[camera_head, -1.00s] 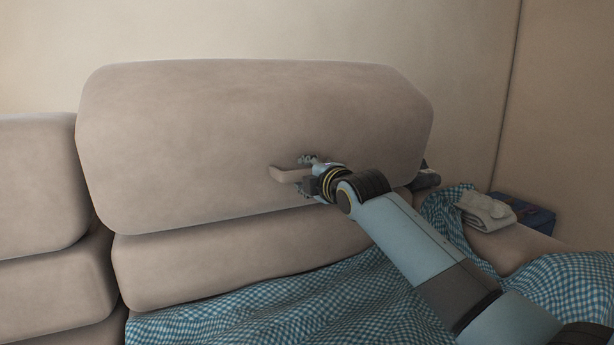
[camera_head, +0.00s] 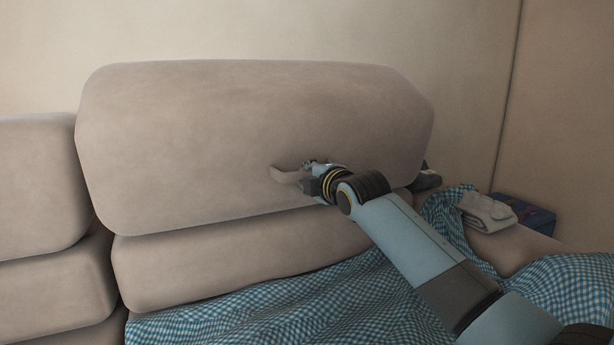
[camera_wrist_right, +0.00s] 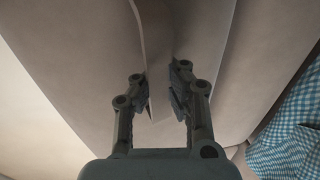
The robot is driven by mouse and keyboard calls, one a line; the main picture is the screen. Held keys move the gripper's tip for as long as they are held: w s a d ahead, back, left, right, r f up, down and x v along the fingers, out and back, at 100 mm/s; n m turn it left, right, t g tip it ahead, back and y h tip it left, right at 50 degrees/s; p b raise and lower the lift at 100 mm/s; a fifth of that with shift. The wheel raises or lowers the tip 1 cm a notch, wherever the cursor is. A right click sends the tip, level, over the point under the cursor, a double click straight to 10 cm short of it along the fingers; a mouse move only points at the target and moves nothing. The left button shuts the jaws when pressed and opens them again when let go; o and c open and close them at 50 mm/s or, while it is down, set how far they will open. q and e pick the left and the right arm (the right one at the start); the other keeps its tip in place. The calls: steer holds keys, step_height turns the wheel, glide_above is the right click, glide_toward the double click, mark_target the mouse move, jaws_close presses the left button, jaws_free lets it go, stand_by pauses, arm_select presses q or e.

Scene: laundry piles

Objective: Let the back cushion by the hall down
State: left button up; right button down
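The beige back cushion (camera_head: 230,120) stands upright at the back of the sofa, above a beige seat cushion (camera_head: 190,265). A beige strap handle (camera_head: 283,175) sticks out from its lower front face. My right gripper (camera_head: 308,175) is at the strap's right part, close to the cushion. In the right wrist view the two fingers (camera_wrist_right: 161,98) stand on either side of the strap (camera_wrist_right: 155,40). They are partly closed; whether both pads press on it is hard to tell. My left gripper is not in view.
Another back cushion (camera_head: 35,185) stands at the left with a narrow gap between. A blue checkered cloth (camera_head: 290,310) drapes over the front of the seat. At the right lie a folded pale cloth (camera_head: 487,211) and a dark blue box (camera_head: 530,216).

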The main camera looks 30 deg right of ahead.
mark_target(301, 166)
steer(key=shift+s+f, duration=0.1)
steer(key=shift+f, duration=0.1)
steer(key=shift+s+f+p, duration=0.3)
steer(key=shift+s+p, duration=0.05)
steer(key=shift+s, duration=0.15)
steer(key=shift+w+r+p, duration=0.5)
steer(key=shift+w+r, duration=0.1)
steer(key=shift+w, duration=0.25)
steer(key=shift+w+r, duration=0.25)
steer(key=shift+w, duration=0.35)
steer(key=shift+w+r, duration=0.25)
steer(key=shift+w, duration=0.3)
steer(key=shift+w+d+r+b, duration=0.1)
steer(key=shift+w+r+b, duration=0.1)
steer(key=shift+w, duration=0.4)
steer(key=shift+w+d+r+b, duration=0.1)
steer(key=shift+w+b, duration=0.1)
steer(key=shift+w, duration=0.4)
steer(key=shift+w+r+b, duration=0.1)
steer(key=shift+w+b, duration=0.3)
steer(key=shift+w, duration=0.5)
steer(key=c, duration=1.3)
jaws_free()
steer(key=shift+s+r, duration=0.15)
steer(key=shift+r, duration=0.05)
